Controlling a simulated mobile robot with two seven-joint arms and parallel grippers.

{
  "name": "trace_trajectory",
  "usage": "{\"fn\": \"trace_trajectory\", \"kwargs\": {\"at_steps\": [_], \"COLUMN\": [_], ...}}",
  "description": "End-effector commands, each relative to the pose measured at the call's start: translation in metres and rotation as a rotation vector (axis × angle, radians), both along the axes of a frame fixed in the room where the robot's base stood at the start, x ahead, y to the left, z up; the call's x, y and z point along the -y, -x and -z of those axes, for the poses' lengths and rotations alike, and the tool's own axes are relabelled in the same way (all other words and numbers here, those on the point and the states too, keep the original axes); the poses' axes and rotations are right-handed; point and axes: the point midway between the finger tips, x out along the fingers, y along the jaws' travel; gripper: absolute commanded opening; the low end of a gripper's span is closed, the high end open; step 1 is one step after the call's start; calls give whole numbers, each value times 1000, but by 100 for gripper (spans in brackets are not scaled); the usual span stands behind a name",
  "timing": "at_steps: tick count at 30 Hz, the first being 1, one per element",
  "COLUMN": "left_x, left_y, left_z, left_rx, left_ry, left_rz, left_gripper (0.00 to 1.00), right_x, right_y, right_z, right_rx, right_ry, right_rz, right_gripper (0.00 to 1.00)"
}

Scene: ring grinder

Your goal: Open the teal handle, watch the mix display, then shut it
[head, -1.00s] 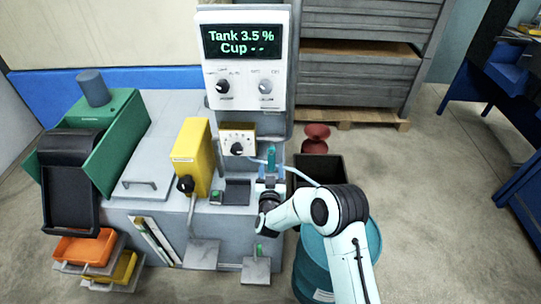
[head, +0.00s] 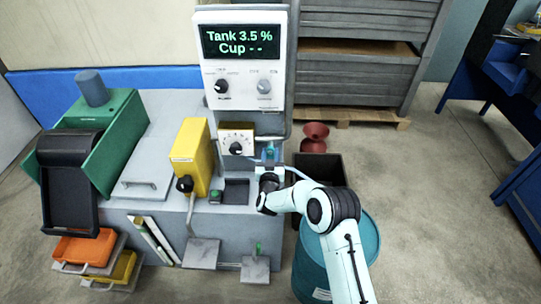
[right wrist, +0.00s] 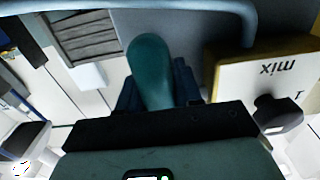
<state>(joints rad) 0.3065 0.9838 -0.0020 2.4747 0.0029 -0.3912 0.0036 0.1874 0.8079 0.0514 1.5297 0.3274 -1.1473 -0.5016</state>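The teal handle (right wrist: 150,70) stands below the mix panel and shows close up in the right wrist view. My right gripper (head: 269,158) is at it, with dark fingers on both sides of the handle in the right wrist view. Whether the fingers press on it or stand slightly apart, I cannot tell. In the head view the gripper mostly hides the handle. The display (head: 240,41) reads "Tank 3.5 %" and "Cup - -". The mix panel (head: 237,139) has a yellow edge and a black knob; its "mix" label shows in the right wrist view (right wrist: 265,75). My left gripper is out of view.
A yellow box with a lever (head: 191,158) stands left of my right gripper, with a small black tray (head: 236,192) between them. A blue drum (head: 362,236) stands beneath my right arm. A dark bin (head: 328,168) is behind the arm. A pale hose runs close to the gripper.

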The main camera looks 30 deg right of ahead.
Motion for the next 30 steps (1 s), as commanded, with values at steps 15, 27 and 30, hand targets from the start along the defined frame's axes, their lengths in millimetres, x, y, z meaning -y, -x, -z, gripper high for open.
{"fn": "trace_trajectory", "kwargs": {"at_steps": [15,27,30], "left_x": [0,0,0], "left_y": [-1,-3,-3], "left_z": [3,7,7], "left_rx": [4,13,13], "left_ry": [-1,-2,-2], "left_rz": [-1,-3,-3], "left_gripper": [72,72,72], "right_x": [5,18,22], "right_y": [3,12,14], "right_z": [-1,-7,-9], "right_rx": [-61,-244,-294], "right_ry": [105,404,486], "right_rz": [0,-1,0], "right_gripper": [0,0,0]}}
